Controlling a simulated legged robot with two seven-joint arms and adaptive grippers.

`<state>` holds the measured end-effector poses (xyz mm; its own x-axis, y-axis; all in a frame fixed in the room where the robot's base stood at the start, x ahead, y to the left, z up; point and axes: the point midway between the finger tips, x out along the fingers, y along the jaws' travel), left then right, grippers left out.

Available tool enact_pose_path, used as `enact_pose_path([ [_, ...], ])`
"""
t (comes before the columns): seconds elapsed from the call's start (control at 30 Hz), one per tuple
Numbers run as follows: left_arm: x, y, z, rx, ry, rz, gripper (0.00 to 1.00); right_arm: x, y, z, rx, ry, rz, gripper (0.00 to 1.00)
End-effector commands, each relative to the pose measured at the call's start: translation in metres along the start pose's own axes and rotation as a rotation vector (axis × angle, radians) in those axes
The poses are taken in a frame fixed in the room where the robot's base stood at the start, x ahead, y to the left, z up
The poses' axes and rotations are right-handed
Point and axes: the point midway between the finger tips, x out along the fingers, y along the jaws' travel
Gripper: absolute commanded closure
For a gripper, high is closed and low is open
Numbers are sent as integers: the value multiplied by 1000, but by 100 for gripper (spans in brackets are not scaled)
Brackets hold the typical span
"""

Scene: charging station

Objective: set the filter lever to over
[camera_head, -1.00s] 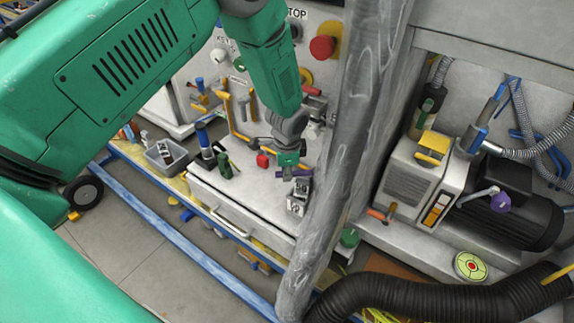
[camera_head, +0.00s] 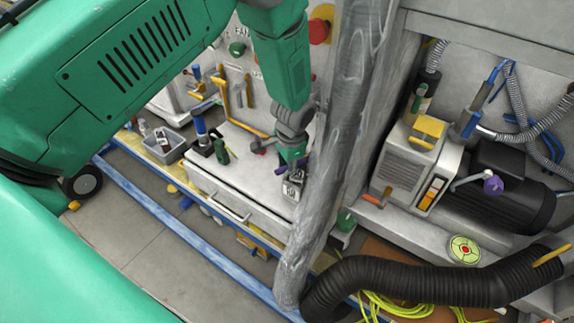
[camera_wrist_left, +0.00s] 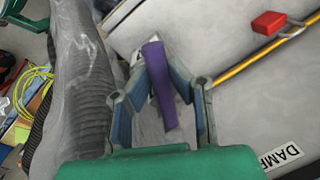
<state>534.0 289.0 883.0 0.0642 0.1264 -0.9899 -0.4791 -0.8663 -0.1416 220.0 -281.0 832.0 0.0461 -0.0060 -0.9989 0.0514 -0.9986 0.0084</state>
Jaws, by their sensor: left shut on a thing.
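A purple lever (camera_wrist_left: 160,85) shows in the left wrist view, between the fingers of my left gripper (camera_wrist_left: 165,90). The fingers are shut on it. In the head view my left gripper (camera_head: 292,165) reaches down over the grey bench, just above a small metal fitting (camera_head: 293,186). The gripper largely hides the lever there. I cannot read a filter label or any position mark on the lever. My right gripper is not in view.
A thick grey pipe (camera_head: 325,170) stands close to the right of my left gripper. A label starting "DAM" (camera_wrist_left: 282,156), a yellow rod (camera_wrist_left: 250,62) and a red block (camera_wrist_left: 268,22) show in the wrist view. A black hose (camera_head: 420,283) lies at the front right.

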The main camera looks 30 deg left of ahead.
Motion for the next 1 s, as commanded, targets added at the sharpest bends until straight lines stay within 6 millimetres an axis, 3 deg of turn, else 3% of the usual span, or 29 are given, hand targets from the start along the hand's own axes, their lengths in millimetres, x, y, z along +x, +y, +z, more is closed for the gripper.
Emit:
enact_pose_path([
  [0.2,-5,-4,-4,-5,12,-7,100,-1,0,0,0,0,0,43],
  [0.23,-5,-4,-4,-5,12,-7,78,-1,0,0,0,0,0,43],
  [0.27,-5,-4,-5,-5,12,-7,68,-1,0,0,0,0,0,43],
  [0.3,-4,-4,-4,-5,12,-6,63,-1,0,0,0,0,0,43],
  [0.67,-5,-2,-4,-1,5,-1,63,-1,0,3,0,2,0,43],
  [0.77,-17,-2,-3,-2,5,-2,63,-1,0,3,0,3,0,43],
  [1.0,-68,-2,-4,-2,9,-4,63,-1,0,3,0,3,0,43],
])
